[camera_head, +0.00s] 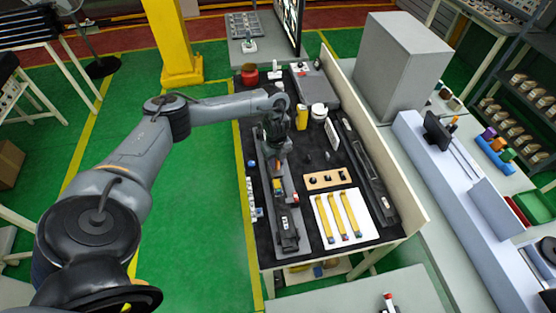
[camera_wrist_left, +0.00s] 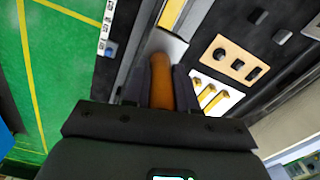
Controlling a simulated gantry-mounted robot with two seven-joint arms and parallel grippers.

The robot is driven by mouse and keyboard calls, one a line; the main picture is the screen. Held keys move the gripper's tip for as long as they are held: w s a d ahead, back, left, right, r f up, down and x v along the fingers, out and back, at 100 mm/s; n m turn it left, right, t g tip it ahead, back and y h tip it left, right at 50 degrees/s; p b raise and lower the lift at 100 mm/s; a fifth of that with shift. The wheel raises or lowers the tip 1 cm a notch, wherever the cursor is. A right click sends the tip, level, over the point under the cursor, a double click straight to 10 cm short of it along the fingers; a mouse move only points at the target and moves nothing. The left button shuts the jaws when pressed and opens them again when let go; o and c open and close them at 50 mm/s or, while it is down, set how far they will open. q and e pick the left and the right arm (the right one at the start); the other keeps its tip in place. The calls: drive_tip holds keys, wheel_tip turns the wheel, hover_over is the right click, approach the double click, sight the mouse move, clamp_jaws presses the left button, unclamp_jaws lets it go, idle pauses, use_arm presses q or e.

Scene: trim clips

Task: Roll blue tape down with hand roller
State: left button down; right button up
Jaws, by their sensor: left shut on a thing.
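My left gripper (camera_head: 275,139) is over the left side of the dark work table, above a long grey trim part (camera_head: 287,222). In the left wrist view its two dark fingers (camera_wrist_left: 162,82) are shut on an orange-brown handle (camera_wrist_left: 162,78), likely the hand roller's. A grey metal piece (camera_wrist_left: 164,43) shows just beyond the handle, and a yellow strip lies past it. The roller's working end is not clear. Small coloured pieces (camera_head: 278,186) sit on the trim part. I cannot make out the blue tape for sure. My right gripper is not in view.
A wooden block with dark pieces (camera_head: 327,179) and a white board with yellow strips (camera_head: 329,227) lie to the right. A yellow cylinder (camera_head: 301,118) and a white cup (camera_head: 318,111) stand near the arm. A raised panel (camera_head: 385,178) edges the table's right side.

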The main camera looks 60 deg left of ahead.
sight(277, 171)
use_arm(q)
drive_tip(key=shift+r, duration=0.1)
drive_tip(key=shift+f, duration=0.2)
drive_tip(key=shift+f+b, duration=1.75)
drive_tip(key=shift+f, duration=1.5)
drive_tip(key=shift+f, duration=0.25)
